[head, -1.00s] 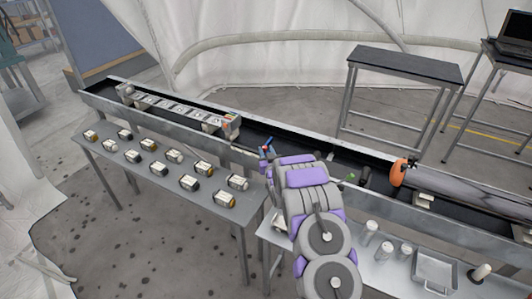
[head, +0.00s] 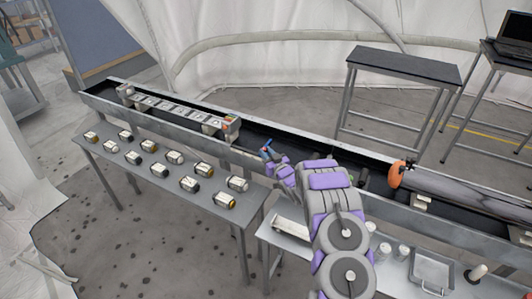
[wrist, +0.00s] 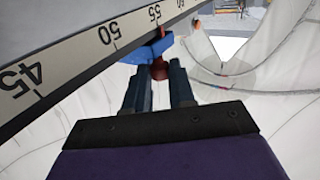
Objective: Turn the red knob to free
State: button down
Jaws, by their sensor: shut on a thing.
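The red knob (wrist: 159,71) shows in the wrist view between the two finger ends of my gripper (wrist: 161,66), which is shut on it. A blue piece (wrist: 146,51) sits directly beyond the knob and partly covers the edge of a scale. In the head view my gripper (head: 273,160) is at the middle of the long trough, beside the small blue piece (head: 267,145). The knob is mostly hidden there by my gripper and is too small to tell its turn. No "free" mark can be read in either view.
A pale scale (wrist: 110,32) marked 45, 50 and 55 runs close by my gripper. A long metal trough (head: 160,125) crosses the view. Several small boxes lie on the left table (head: 160,190). An orange round part (head: 396,174) and a metal tray (head: 433,268) are at right.

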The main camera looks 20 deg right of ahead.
jog(key=shift+d+r+n+y+p, duration=0.1)
jog(key=shift+d+n+y+p, duration=0.1)
jog(key=shift+n+y, duration=0.35)
jog(key=shift+d+r+n+y+p, duration=0.15)
jog(key=shift+n+y, duration=0.1)
jog(key=shift+y, duration=0.5)
jog(key=shift+f, duration=0.1)
jog(key=c, duration=0.9)
grip_release()
jog(key=shift+f, duration=0.1)
jog(key=shift+c, duration=0.2)
jog(key=p+v, duration=0.1)
jog(key=v, duration=1.6)
jog(key=shift+s+p, duration=0.2)
jog(key=shift+p, duration=0.2)
jog(key=shift+d, duration=0.1)
